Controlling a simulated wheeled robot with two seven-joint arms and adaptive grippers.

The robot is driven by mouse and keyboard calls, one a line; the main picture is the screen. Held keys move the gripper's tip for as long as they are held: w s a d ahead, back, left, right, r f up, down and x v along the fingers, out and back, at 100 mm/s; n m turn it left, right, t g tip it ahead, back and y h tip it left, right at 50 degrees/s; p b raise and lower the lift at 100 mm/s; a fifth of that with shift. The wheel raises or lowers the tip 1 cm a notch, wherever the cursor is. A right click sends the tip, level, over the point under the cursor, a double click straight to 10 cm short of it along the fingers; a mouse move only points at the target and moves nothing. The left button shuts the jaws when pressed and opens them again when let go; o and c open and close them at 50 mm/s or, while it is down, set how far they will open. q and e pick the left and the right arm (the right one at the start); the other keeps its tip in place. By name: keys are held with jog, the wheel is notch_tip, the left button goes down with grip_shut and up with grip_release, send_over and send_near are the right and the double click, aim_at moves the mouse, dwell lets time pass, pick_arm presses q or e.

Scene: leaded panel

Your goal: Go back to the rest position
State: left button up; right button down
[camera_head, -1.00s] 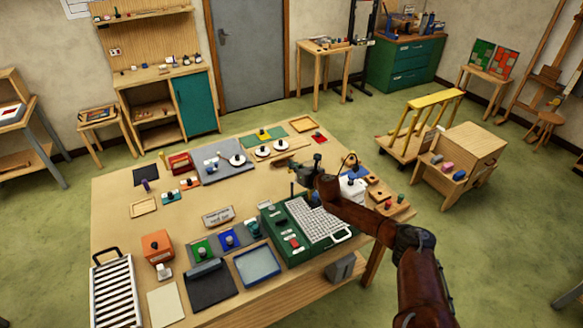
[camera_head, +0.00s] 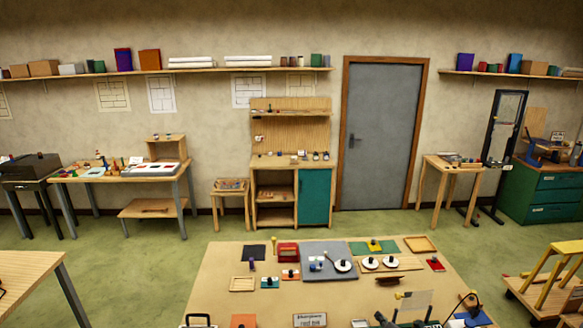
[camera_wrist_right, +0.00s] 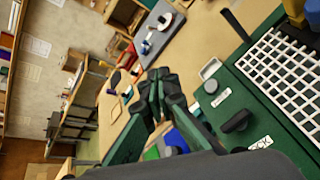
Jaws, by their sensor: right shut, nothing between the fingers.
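My right gripper (camera_wrist_right: 155,92) is shut and empty in the right wrist view, its dark green fingers together above the worktable. In the head view only a small dark part, which seems to be this gripper (camera_head: 384,319), shows at the bottom edge; the rest of the arm is out of frame. The worktable (camera_head: 222,285) fills the lower middle of the head view. In the wrist view a green box with a white grid (camera_wrist_right: 282,78) is on the right, beside the fingers and apart from them. My left gripper is not in view.
The worktable carries a grey board (camera_head: 329,270), a red box (camera_head: 288,251), a wooden tray (camera_head: 242,284) and several small parts. A grey door (camera_head: 382,140) and a teal-doored cabinet (camera_head: 315,196) stand at the back wall. Green floor is free between them and the table.

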jog(key=s+a+f+m+g, duration=0.1)
jog(key=s+a+f+m, duration=0.1)
jog(key=s+f+m, duration=0.3)
jog(key=s+a+f+m+g+h, duration=0.1)
jog(key=s+a+f+m, duration=0.15)
jog(key=s, duration=0.55)
jog(key=s+a+f+m+g, duration=0.1)
jog(key=s+a+f+m, duration=0.2)
jog(key=s+m, duration=0.25)
jog(key=s+d+m+g+h, duration=0.1)
jog(key=s+d+m+g, duration=0.25)
jog(key=s+m, duration=0.9)
jog(key=s+d+m+g, duration=0.3)
jog(key=s+d, duration=0.1)
jog(key=s, duration=1.7)
notch_tip(320, 180, down, 41)
jog(key=s+g+b, duration=0.1)
jog(key=b, duration=1.1)
jog(key=s+f+b, duration=0.4)
jog(key=s+f, duration=0.3)
jog(key=f, duration=0.3)
jog(key=s+f+g+b, duration=0.1)
jog(key=s+f+b, duration=0.3)
jog(key=s+f, duration=0.3)
jog(key=s+f+b, duration=0.4)
jog(key=s+f, duration=0.3)
jog(key=f, duration=0.7)
jog(key=shift+a+f+n+g+y, duration=0.15)
jog(key=shift+a+n+g+y, duration=0.2)
jog(key=shift+a+n, duration=0.1)
